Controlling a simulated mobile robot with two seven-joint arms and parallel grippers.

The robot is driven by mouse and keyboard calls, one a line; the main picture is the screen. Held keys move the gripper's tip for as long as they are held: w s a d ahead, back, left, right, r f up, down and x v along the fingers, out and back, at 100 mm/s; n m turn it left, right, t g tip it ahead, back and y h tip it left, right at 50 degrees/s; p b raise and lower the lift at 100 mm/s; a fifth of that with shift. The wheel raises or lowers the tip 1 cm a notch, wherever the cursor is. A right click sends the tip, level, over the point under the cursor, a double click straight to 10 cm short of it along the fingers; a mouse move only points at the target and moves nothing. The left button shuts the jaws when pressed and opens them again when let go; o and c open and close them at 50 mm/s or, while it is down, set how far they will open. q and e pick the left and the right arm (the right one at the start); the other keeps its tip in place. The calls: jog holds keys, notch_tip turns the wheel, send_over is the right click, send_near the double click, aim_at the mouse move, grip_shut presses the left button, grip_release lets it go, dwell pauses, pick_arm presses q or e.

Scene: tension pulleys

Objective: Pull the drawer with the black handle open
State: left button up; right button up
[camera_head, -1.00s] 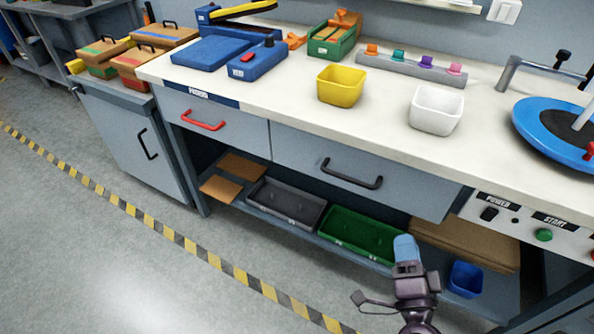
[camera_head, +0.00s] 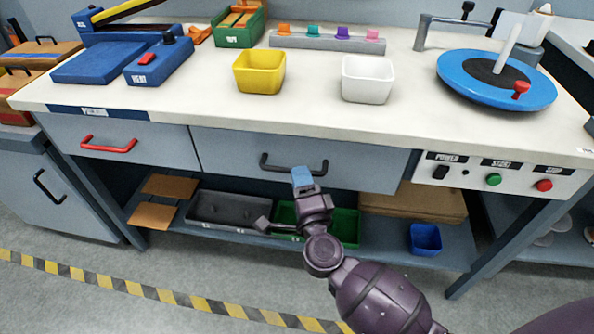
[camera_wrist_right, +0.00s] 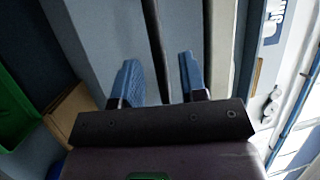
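The drawer (camera_head: 228,151) with the black handle (camera_head: 276,168) is under the white worktop. Its front looks flush with the drawer beside it, so it appears closed. My right gripper (camera_head: 303,176) is at the handle and hides its middle. In the right wrist view, the two blue fingers of my right gripper (camera_wrist_right: 159,78) stand apart. A dark bar, which looks like the handle (camera_wrist_right: 153,38), runs between them with gaps on both sides. My left gripper is not in view.
A drawer with a red handle (camera_head: 108,148) is to the left. Below are a grey tray (camera_head: 230,208), a green tray (camera_head: 346,228) and a blue bin (camera_head: 425,238) on a shelf. A control panel (camera_head: 467,178) is to the right. The worktop (camera_head: 210,108) holds yellow and white bins.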

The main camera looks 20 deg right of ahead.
jog(key=shift+x, duration=1.4)
grip_shut()
